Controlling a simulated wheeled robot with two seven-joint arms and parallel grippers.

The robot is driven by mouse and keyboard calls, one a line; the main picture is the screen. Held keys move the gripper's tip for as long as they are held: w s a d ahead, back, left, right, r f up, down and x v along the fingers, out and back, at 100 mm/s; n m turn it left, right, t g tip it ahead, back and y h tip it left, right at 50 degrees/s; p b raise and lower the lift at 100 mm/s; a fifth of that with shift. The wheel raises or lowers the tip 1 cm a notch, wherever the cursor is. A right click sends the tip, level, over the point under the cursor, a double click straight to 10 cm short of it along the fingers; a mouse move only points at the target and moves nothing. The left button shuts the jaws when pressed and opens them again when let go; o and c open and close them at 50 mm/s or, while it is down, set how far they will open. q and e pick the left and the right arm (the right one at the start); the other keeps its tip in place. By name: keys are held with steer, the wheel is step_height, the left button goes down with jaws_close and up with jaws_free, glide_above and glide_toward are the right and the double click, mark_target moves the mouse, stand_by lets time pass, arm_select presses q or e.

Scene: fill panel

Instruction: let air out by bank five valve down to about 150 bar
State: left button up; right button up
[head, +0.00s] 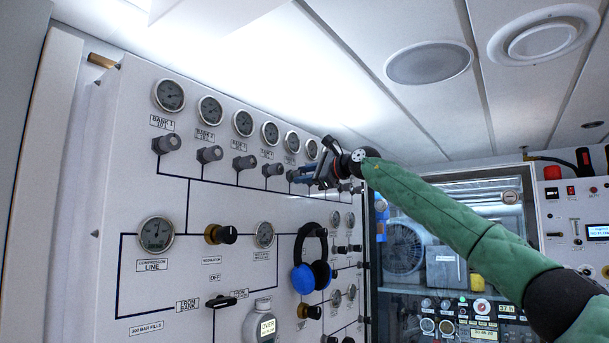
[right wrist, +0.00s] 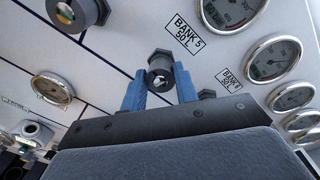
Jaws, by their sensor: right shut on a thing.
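The bank five valve knob (right wrist: 160,72) is a dark round knob with a pale centre, beside the "BANK 5 50 L" label (right wrist: 184,33) in the right wrist view. My right gripper (right wrist: 159,88) has its two blue fingers on either side of this knob and is shut on it. In the head view the right gripper (head: 302,175) reaches the panel's top valve row from the right and partly hides the knob. The bank five gauge (head: 292,142) is above it; its reading is too small to tell. My left gripper is not in view.
The bank six gauge (right wrist: 272,59) and its knob (right wrist: 207,95) are close beside the gripper. Another valve knob (head: 272,170) is close on the left. Blue headphones (head: 311,262) hang lower on the panel (head: 190,270).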

steer(key=shift+r+n, duration=0.15)
steer(key=shift+n, duration=0.95)
steer(key=o, duration=1)
steer(key=shift+c, duration=0.2)
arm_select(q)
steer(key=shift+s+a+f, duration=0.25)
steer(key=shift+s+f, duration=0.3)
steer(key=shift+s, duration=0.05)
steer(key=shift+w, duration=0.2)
arm_select(e)
steer(key=shift+d, duration=0.1)
